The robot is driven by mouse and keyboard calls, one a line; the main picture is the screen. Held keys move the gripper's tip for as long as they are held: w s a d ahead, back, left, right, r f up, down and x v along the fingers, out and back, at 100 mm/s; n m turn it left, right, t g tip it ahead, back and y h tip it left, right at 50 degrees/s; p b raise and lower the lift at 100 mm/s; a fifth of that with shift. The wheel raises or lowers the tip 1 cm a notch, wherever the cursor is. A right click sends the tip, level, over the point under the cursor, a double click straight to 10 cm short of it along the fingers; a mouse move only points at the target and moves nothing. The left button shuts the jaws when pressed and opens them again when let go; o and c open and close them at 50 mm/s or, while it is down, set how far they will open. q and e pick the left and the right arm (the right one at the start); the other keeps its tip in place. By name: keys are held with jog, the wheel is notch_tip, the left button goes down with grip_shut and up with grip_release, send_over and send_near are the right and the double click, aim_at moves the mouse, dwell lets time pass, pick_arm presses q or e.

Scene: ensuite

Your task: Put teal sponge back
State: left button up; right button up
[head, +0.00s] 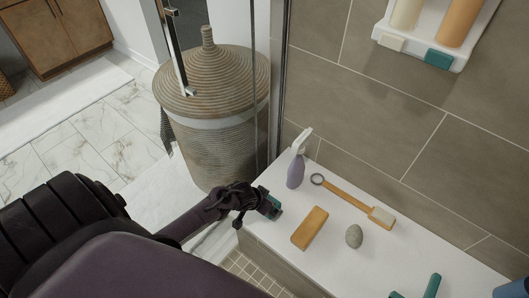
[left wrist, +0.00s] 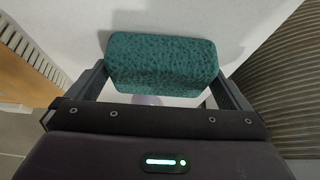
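The teal sponge (head: 269,204) is at the left end of the white bench, by its front edge. In the left wrist view the sponge (left wrist: 162,62) fills the space between my left gripper's fingers, which meet its two short sides. My left gripper (head: 262,200) is shut on it. I cannot tell whether the sponge touches the bench. My right gripper is not in view.
On the white bench (head: 335,238) are a purple spray bottle (head: 296,165), a wooden-handled brush (head: 352,200), a tan block (head: 310,228), a grey-green stone (head: 354,236) and a teal-handled tool (head: 432,286). A wall caddy (head: 462,64) holds bottles and a teal block (head: 438,59). A lidded basket (head: 222,150) stands left.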

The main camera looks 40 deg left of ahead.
pick_arm(q)
jog(key=shift+s+r, duration=0.1)
jog(key=shift+r, duration=0.05)
jog(key=p+v, duration=0.3)
jog(key=v, duration=0.8)
jog(key=shift+s+r+p, duration=0.15)
jog(key=shift+r+p, duration=0.15)
jog(key=shift+r, duration=0.05)
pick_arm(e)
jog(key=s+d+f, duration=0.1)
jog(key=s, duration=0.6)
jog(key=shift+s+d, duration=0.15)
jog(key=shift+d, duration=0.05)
